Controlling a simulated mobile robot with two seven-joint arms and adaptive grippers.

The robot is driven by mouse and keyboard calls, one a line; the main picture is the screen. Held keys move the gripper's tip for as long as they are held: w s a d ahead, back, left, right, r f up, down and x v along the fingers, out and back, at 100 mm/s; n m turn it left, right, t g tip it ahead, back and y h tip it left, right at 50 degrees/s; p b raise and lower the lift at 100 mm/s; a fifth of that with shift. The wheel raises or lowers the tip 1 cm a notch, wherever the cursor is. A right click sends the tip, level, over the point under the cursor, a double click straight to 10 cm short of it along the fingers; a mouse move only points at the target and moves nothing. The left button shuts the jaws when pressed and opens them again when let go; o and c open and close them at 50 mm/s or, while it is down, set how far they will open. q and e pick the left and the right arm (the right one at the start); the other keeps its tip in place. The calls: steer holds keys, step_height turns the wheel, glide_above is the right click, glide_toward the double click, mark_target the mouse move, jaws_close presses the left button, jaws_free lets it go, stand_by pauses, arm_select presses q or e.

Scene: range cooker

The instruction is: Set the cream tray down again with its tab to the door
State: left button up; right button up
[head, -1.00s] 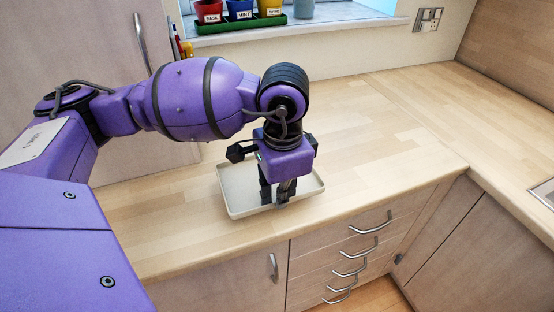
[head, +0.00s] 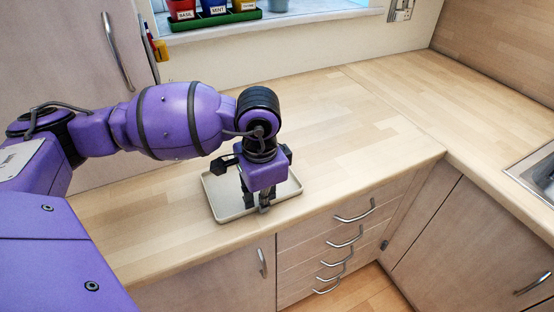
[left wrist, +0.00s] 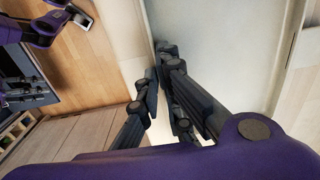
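The cream tray (head: 226,203) is a shallow rectangle with a low rim, level at the front part of the wooden worktop. I cannot tell whether it rests on the worktop or hangs just above. My left gripper (head: 256,207) points down at the tray's front rim. In the left wrist view the tray (left wrist: 225,45) fills the upper right, and my left gripper's fingers (left wrist: 160,72) come together at its edge, one on each side. They look shut on it. The tab does not show; the fingers may hide it.
The worktop (head: 330,130) is clear behind and right of the tray. Its front edge runs close to the tray, above drawers (head: 340,235). Potted herbs (head: 213,12) stand on the sill. A tall cupboard door (head: 70,50) stands at left, a sink (head: 540,172) at right.

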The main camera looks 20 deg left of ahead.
arm_select(q)
steer(key=o, duration=0.3)
steer(key=shift+r, duration=0.1)
